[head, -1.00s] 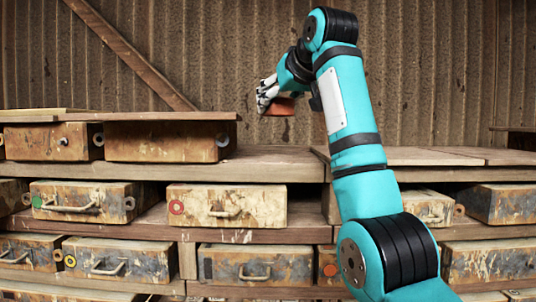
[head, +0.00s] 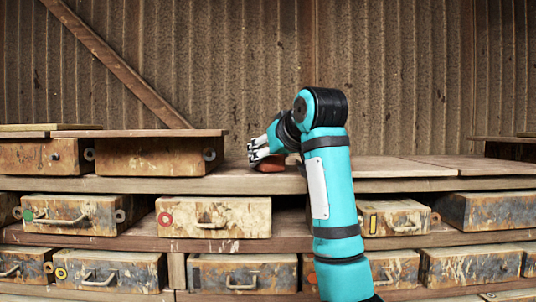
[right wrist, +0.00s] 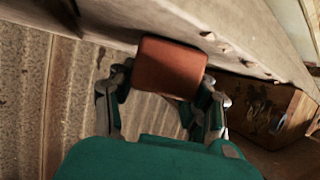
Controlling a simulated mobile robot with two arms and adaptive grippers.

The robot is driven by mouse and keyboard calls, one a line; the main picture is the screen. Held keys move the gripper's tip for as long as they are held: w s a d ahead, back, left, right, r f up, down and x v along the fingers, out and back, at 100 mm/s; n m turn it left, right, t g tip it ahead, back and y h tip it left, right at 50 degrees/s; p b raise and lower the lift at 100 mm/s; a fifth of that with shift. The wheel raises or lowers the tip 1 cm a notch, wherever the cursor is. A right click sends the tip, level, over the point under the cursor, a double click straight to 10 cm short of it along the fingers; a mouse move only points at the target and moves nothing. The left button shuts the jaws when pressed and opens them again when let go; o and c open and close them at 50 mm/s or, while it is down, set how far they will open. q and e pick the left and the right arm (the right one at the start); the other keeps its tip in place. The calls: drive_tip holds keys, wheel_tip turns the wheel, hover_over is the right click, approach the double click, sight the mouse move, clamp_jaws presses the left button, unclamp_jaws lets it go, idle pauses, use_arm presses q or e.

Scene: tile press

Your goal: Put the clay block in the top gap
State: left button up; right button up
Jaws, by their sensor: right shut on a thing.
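The clay block (head: 272,166) is reddish brown and is held low at the top shelf, to the right of the drawers there. It also shows in the right wrist view (right wrist: 168,67), between the two fingers. My right gripper (head: 262,154) is shut on it; the fingers cover part of the block in the head view. I cannot tell whether the block touches the shelf board. The top shelf (head: 240,181) has an open stretch right of its large rusty drawer (head: 150,157). My left gripper is not in view.
Rows of stained drawers fill the shelves below, one with a red ring mark (head: 230,218). A board (head: 130,133) lies over the top left drawers. My right arm covers part of the shelves. A corrugated wall (head: 400,80) stands behind.

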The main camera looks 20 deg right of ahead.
drive_tip(key=o, duration=1)
drive_tip(key=shift+f, duration=0.15)
drive_tip(key=o, duration=0.4)
drive_tip(key=shift+w, duration=0.1)
drive_tip(key=shift+c, duration=0.2)
drive_tip(key=shift+s, duration=0.2)
use_arm(q)
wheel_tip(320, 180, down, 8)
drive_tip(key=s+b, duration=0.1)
drive_tip(key=b, duration=0.6)
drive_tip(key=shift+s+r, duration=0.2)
use_arm(e)
drive_tip(key=v, duration=1.1)
drive_tip(key=shift+s+r, duration=0.25)
drive_tip(key=shift+r, duration=0.15)
drive_tip(key=shift+d, duration=0.1)
